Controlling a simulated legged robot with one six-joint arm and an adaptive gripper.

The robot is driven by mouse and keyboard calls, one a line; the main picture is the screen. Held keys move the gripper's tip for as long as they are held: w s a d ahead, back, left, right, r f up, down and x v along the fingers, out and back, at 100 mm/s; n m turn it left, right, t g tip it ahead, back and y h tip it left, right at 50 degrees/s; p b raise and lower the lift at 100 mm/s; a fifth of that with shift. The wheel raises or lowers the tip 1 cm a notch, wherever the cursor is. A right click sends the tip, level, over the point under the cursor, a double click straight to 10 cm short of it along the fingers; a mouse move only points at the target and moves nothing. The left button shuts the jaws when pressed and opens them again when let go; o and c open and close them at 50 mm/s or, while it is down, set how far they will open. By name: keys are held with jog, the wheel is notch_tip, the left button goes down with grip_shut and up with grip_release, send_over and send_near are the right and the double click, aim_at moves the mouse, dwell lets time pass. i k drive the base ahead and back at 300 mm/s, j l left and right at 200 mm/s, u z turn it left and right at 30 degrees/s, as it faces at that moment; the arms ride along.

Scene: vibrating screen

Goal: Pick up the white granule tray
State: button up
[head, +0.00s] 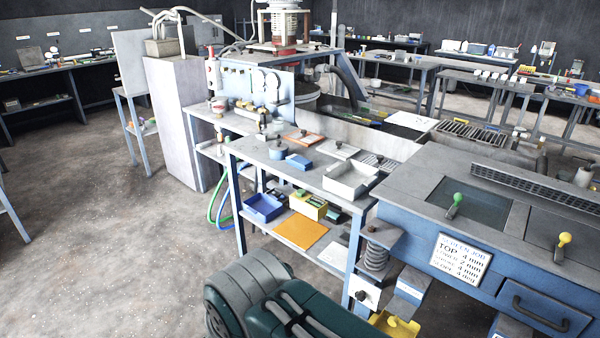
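A white open-topped tray (345,189) sits on the grey top of the workbench (308,179), near its right end. It looks empty from here, though its floor is only partly seen. It stands close to the blue-framed screen machine (410,215) on the right. My gripper is not in view. Part of my own arm shows at the bottom middle, below and in front of the bench, apart from the tray.
Behind the tray lie a blue box (299,161), a blue-grey pot (278,151) and a flat white tray (339,149). Open floor (110,250) lies left.

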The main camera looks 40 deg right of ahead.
aim_at(349, 179)
jog(key=i+z, duration=0.2)
jog(key=i, duration=0.25)
jog(key=i+j+z, duration=0.15)
jog(key=i, duration=0.3)
jog(key=i+j+z, duration=0.2)
jog(key=i, duration=0.25)
jog(key=i+l+z, duration=0.1)
jog(key=z, duration=0.3)
jog(key=i+z, duration=0.5)
jog(key=z, duration=0.25)
jog(key=i+j+z, duration=0.1)
jog(key=z, duration=0.3)
jog(key=i+z, duration=0.4)
jog(key=i+j+z, duration=0.25)
jog(key=z, duration=0.2)
jog(key=i, duration=0.1)
